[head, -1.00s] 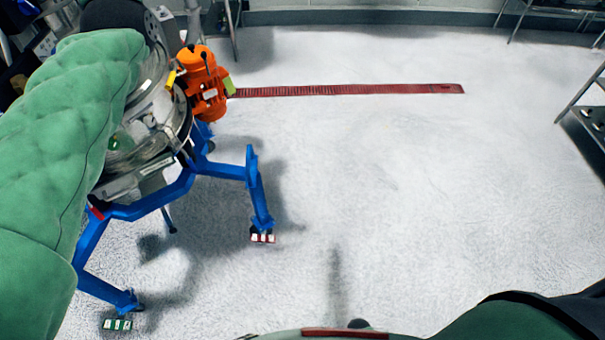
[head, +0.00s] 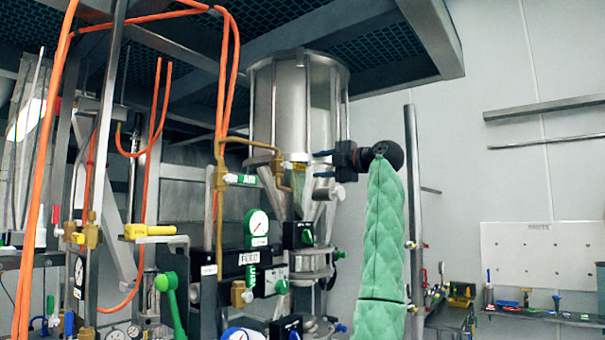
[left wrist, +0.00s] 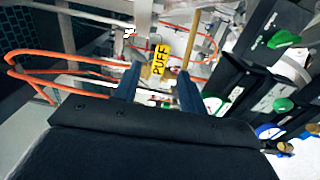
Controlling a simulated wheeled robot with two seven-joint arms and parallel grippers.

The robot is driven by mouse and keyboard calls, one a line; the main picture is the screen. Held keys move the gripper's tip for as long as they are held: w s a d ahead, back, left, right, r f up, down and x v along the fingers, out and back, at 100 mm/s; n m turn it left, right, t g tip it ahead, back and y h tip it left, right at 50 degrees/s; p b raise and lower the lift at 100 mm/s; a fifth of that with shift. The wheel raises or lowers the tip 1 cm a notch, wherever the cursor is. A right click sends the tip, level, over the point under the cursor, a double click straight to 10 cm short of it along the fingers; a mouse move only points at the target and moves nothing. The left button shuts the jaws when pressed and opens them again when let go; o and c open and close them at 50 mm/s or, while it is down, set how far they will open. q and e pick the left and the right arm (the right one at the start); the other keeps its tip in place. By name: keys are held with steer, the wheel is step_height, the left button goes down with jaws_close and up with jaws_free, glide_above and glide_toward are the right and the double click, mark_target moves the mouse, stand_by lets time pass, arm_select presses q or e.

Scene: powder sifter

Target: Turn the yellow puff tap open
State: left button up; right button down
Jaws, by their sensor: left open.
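The yellow puff tap (left wrist: 160,60) shows in the left wrist view as a yellow handle lettered PUFF. It appears between the two fingers of my left gripper (left wrist: 160,82). The fingers are apart, and no contact with the handle can be made out. In the head view my left gripper (head: 320,164) points left from the top of my green-sleeved arm, in front of the steel hopper. A yellow lever handle (head: 152,230) on brass pipework stands further left there. No lettering on it is readable, so I cannot tell if it is the same tap. My right gripper is out of view.
A green AUTO handle (head: 240,179) and brass pipes stand close left of my left gripper. A FEED panel (head: 250,258), gauges and green knobs sit below. Orange hoses (head: 223,90) hang at left. A steel hopper (head: 300,105) rises behind. A pegboard (head: 542,258) hangs at right.

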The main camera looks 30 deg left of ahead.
mark_target(302, 168)
arm_select(q)
steer(key=a+p, duration=0.2)
steer(key=shift+a+r, duration=0.1)
steer(key=shift+a, duration=0.2)
steer(key=a+p, duration=0.2)
steer(key=a, duration=0.1)
steer(key=shift+w+a, duration=0.15)
steer(key=shift+a, duration=0.15)
steer(key=shift+w+a+f+p, duration=0.1)
steer(key=shift+a+f+p, duration=0.1)
steer(key=shift+a+p, duration=0.4)
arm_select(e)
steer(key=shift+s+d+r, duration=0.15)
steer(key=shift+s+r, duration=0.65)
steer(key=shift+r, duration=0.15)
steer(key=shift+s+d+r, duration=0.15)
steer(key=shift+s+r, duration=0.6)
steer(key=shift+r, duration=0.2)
arm_select(q)
steer(key=shift+a, duration=0.2)
steer(key=shift+c, duration=0.4)
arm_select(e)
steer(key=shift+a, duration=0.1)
arm_select(q)
jaws_close()
